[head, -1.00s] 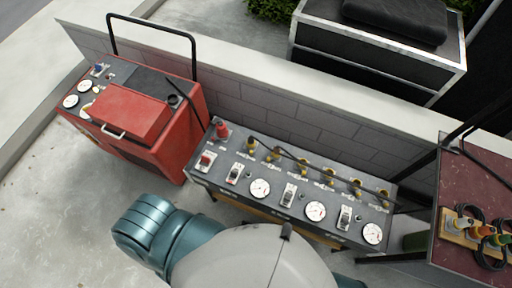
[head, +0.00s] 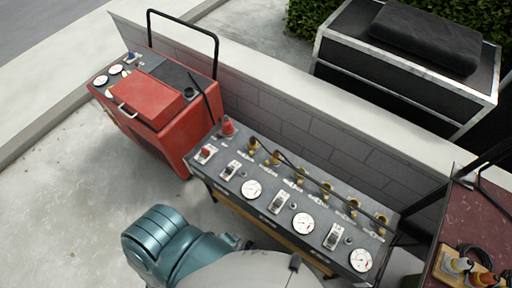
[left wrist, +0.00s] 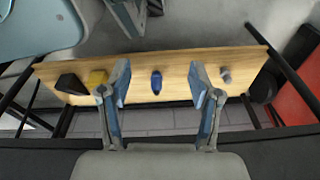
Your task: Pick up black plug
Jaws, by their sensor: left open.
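In the left wrist view a black plug (left wrist: 71,84) lies at the left end of a wooden shelf (left wrist: 186,63). A blue plug (left wrist: 156,83) and a small grey plug (left wrist: 224,75) lie further right on the shelf. My left gripper (left wrist: 159,72) is open, its fingers either side of the blue plug in the picture; the black plug is outside them, to the left. I cannot tell how far the fingers are from the shelf. The head view does not show the black plug or my grippers.
A dark control panel (head: 270,205) with gauges and switches stands against a low wall. A red machine (head: 150,100) stands left of it. A dark red table (head: 482,214) at right carries several coloured plugs. Dark frame legs flank the shelf in the wrist view.

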